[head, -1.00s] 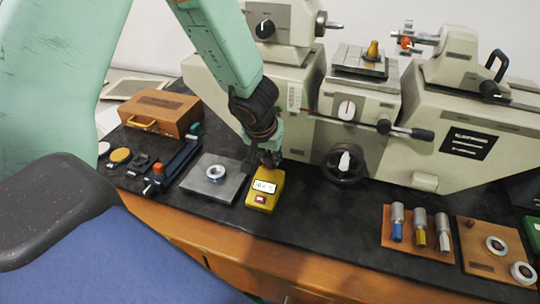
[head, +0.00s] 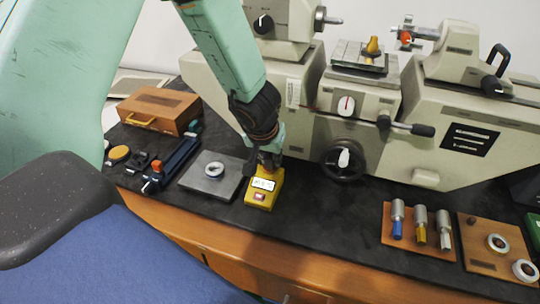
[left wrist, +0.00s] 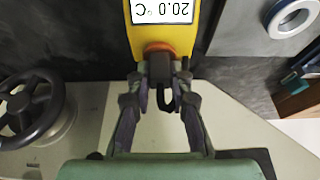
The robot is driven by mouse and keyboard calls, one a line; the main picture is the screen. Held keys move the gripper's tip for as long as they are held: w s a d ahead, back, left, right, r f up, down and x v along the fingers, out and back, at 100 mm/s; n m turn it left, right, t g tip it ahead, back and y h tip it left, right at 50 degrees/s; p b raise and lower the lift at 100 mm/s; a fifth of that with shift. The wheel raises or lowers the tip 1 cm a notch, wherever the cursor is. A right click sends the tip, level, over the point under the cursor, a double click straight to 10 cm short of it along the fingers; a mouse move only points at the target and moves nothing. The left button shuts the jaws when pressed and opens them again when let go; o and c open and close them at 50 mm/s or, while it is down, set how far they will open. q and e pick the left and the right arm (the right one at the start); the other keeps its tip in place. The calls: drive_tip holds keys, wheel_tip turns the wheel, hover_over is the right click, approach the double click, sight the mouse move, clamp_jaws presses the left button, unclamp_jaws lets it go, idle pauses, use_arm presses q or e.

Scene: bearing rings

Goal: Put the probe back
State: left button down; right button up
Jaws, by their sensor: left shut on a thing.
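The yellow thermometer unit (head: 262,193) lies on the black bench mat with a white display and a red button. In the left wrist view the unit (left wrist: 187,38) reads 20.0 °C, upside down. The dark probe (left wrist: 160,68) is at its end by an orange collar, with a black loop below. My left gripper (head: 268,162) is at the far end of the unit. In the left wrist view its fingers (left wrist: 159,92) are shut on the probe from both sides. The probe's tip is hidden, and I cannot tell whether it is fully seated. My right gripper is out of view.
A steel plate with a ring (head: 214,170) lies left of the unit. The measuring machine (head: 350,110) with its handwheel (head: 343,160) stands close behind. A wooden case (head: 158,109) is at the left, and handled gauges (head: 420,226) are at the right. The mat right of the unit is clear.

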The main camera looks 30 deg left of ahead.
use_arm(q)
drive_tip(key=shift+s+a, duration=0.1)
drive_tip(key=shift+a, duration=0.05)
idle(0.4)
idle(0.6)
drive_tip(key=shift+f, duration=0.15)
drive_tip(key=shift+f, duration=0.15)
idle(0.4)
drive_tip(key=c, duration=1.1)
unclamp_jaws()
drive_tip(key=shift+c, duration=0.2)
